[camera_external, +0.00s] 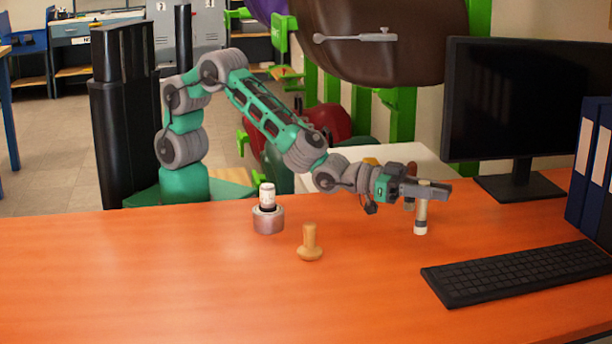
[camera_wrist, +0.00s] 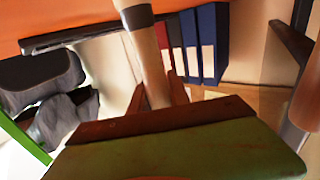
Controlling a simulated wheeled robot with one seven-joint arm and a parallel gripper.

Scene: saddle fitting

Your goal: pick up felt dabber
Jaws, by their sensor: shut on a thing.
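The felt dabber appears to be the pale, slim cylinder with a dark band (camera_external: 421,214) at the right of the external view. It stands about upright, with its lower end at or just above the orange desk; I cannot tell if it touches. My gripper (camera_external: 424,190) is shut on its upper part, reaching in from the left. In the wrist view the dabber (camera_wrist: 149,58) runs from the top edge down between the jaws, its dark band near the top. The part inside the jaws is partly hidden.
A wooden knobbed tool (camera_external: 309,243) and a white-capped bottle in a round pinkish holder (camera_external: 268,220) stand left of my gripper. A keyboard (camera_external: 520,272), monitor (camera_external: 520,100) and blue binders (camera_external: 590,165) are to the right. The desk's front left (camera_external: 130,280) is clear.

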